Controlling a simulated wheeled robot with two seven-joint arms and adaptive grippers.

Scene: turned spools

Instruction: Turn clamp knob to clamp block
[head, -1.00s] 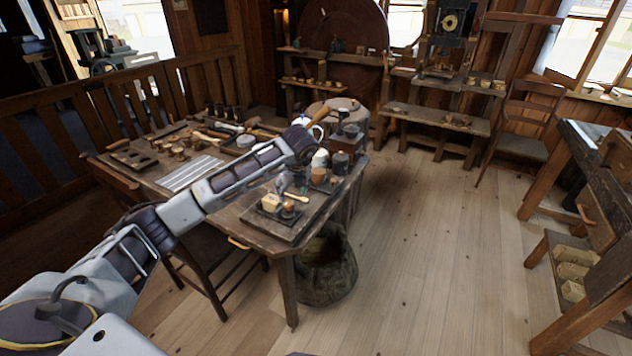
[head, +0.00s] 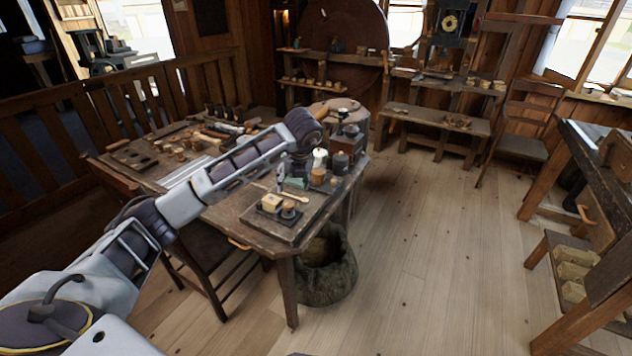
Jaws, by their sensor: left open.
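A dark flat base (head: 283,229) lies at the near right corner of the wooden workbench. On it sit a pale wooden block (head: 270,202) and, just right of it, a small round brown-topped piece (head: 289,208) that looks like the clamp knob. My left arm reaches over the bench from the left, and its small left gripper (head: 281,184) points down just above and behind the block and knob. It is open and appears empty. Whether its fingertips touch anything is too small to tell. My right gripper is out of view.
A wooden spoon-shaped tool (head: 293,197) lies behind the knob. A white bottle (head: 320,160), a dark jar (head: 341,162) and a brown cup (head: 318,176) stand close to the right. Several tools cover the far bench.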

